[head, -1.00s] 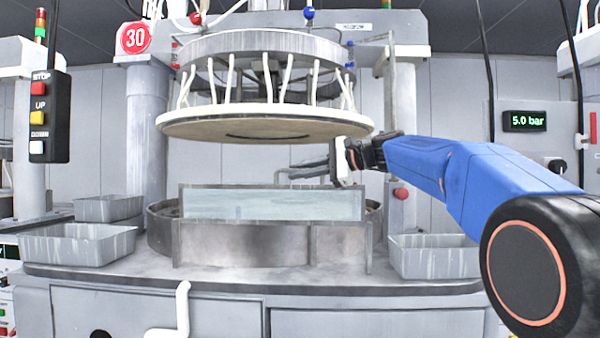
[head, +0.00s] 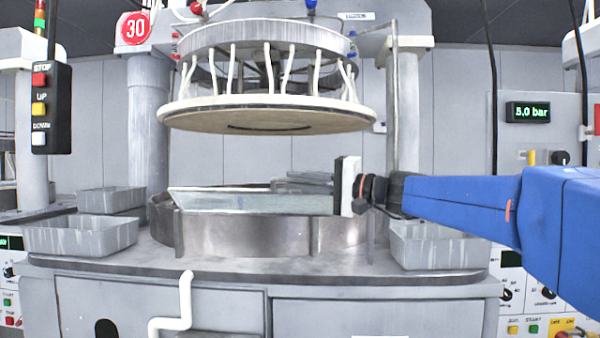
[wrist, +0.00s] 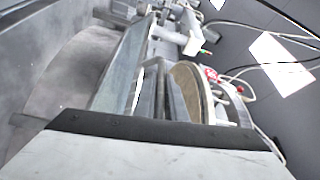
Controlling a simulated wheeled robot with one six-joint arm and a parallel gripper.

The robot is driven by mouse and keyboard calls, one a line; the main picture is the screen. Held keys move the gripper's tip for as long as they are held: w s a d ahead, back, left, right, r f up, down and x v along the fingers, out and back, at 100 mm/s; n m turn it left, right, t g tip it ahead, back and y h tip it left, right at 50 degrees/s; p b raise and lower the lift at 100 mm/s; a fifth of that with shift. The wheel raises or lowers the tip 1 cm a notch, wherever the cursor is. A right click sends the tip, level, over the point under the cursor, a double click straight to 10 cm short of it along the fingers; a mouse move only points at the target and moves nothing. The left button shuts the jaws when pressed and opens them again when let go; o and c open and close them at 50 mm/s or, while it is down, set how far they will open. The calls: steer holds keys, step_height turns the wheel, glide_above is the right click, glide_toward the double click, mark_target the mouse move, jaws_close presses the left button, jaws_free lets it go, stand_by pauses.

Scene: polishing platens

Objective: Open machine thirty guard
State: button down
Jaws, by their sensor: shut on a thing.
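The guard (head: 255,202) of machine thirty is a long clear panel across the front of the round metal basin (head: 245,235), below the raised plate. It lies tilted, showing as a thin slanted strip. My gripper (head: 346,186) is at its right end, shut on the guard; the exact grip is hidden. In the wrist view the guard (wrist: 121,68) runs away from my gripper (wrist: 160,128), whose dark and pale end fills the bottom. The red round 30 sign (head: 133,28) is at the upper left.
The raised round plate (head: 265,121) hangs just above the guard. Grey trays stand on the bench at the left (head: 80,237) and right (head: 437,250). A hanging button box (head: 51,105) is at the far left. A white pipe (head: 184,300) stands in front.

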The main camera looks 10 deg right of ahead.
steer(key=s+a+f+n, duration=0.1)
steer(key=s+f, duration=0.3)
steer(key=f, duration=0.3)
steer(key=shift+n+y, duration=0.3)
steer(key=shift+n, duration=0.1)
steer(key=shift+a, duration=0.1)
steer(key=c, duration=1.8)
jaws_free()
steer(key=shift+w, duration=0.1)
steer(key=shift+v, duration=8.7)
